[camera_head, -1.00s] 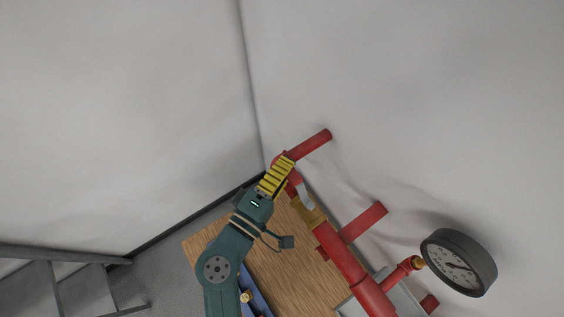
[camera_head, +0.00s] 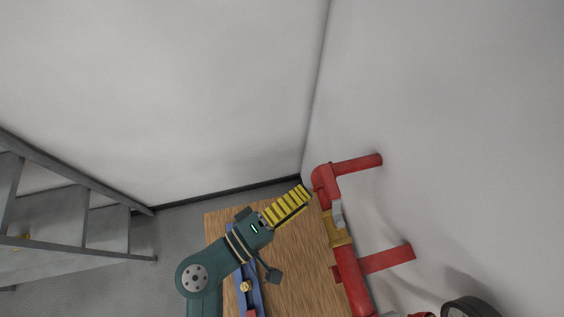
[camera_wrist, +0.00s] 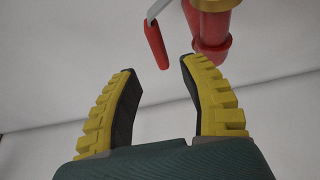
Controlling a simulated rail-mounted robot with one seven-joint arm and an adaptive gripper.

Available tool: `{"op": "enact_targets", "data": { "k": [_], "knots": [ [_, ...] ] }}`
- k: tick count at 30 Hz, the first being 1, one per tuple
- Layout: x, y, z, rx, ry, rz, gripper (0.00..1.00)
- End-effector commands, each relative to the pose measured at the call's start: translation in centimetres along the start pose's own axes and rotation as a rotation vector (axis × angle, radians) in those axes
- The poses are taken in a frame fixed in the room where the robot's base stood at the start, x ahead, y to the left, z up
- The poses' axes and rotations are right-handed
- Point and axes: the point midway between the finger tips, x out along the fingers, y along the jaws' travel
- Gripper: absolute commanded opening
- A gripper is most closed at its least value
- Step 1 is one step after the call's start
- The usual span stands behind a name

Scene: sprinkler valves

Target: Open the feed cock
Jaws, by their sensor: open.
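The feed cock is a brass valve (camera_head: 338,230) in a red pipe, with a grey lever (camera_head: 337,211) beside it. In the wrist view its lever ends in a red grip (camera_wrist: 155,45), and part of the brass body (camera_wrist: 214,4) shows at the top edge. My gripper (camera_head: 303,194) is left of the pipe in the head view. In the wrist view my gripper (camera_wrist: 157,66) has its two yellow ribbed fingers apart with nothing between them. The red grip hangs just beyond the fingertips, apart from them as far as I can tell.
The red pipe elbow (camera_head: 324,176) and a branch (camera_head: 358,164) run to the wall. A lower red branch (camera_head: 388,260) and a dark gauge (camera_head: 470,308) are further down. A wooden table (camera_head: 296,270) with a blue item (camera_head: 253,291) lies below. Metal stairs (camera_head: 70,215) stand left.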

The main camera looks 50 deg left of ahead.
Motion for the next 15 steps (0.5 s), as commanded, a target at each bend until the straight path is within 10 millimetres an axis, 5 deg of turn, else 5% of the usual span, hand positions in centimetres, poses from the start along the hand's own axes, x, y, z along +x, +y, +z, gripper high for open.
{"op": "enact_targets", "data": {
  "k": [6, 15],
  "knots": [
    [-3.9, 0.0, -0.1, 0.001, 0.006, 0.000, 0.43],
    [-4.7, 0.0, 0.0, 0.001, -0.001, 0.001, 0.43]
  ]
}}
